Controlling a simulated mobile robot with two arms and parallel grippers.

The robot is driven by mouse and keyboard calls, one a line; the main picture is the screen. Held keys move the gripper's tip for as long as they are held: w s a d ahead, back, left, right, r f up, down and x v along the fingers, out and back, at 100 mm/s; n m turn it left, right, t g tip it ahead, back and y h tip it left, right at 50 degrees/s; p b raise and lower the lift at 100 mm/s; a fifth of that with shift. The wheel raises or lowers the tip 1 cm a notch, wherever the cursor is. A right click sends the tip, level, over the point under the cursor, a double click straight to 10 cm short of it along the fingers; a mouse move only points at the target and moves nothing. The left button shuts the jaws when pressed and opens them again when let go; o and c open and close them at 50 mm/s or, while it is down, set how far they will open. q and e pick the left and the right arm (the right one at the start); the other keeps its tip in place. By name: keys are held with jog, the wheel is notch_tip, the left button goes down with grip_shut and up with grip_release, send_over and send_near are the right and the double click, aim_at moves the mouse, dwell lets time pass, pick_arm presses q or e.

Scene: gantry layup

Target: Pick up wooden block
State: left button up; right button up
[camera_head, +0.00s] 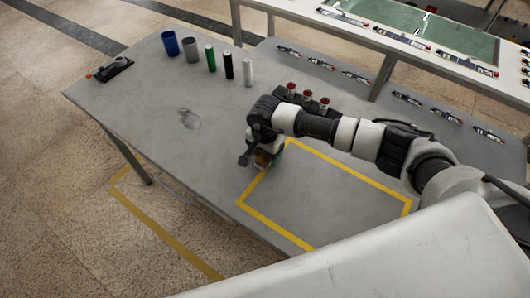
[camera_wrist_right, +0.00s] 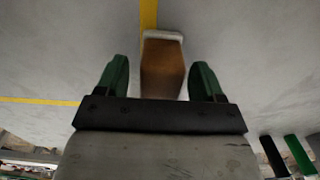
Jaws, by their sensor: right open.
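The wooden block (camera_wrist_right: 162,68) is brown with a pale grey end. In the right wrist view it lies between the two green fingers of my right gripper (camera_wrist_right: 161,80), with a gap on each side. In the head view the block (camera_head: 262,160) shows only in part, under the right gripper (camera_head: 264,157), near the left corner of the yellow taped rectangle on the grey table. The right gripper is open around the block. My left gripper is not in view.
On the grey table (camera_head: 150,112) stand a blue cup (camera_head: 170,44), a grey cup (camera_head: 191,50) and green, black and white cylinders (camera_head: 229,66). A dark tool (camera_head: 112,68) lies at the left corner. Red-topped items (camera_head: 307,97) stand behind my arm.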

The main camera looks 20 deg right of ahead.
jog(key=shift+f, duration=0.5)
jog(key=c, duration=1)
jog(key=shift+o, duration=0.2)
jog(key=shift+r, duration=0.5)
jog(key=r, duration=0.1)
jog(key=d+r+b, duration=0.1)
jog(key=r, duration=0.1)
jog(key=shift+s+d+r+b, duration=0.1)
jog(key=shift+s+r+b, duration=0.05)
jog(key=shift+r+b, duration=0.15)
jog(key=s+d+r+b, duration=0.2)
jog(key=s+d+r, duration=0.2)
jog(key=d, duration=0.5)
notch_tip(320, 180, up, 2)
jog(key=shift+s+d+r, duration=0.15)
jog(key=shift+d+r, duration=0.1)
jog(key=shift+d, duration=0.05)
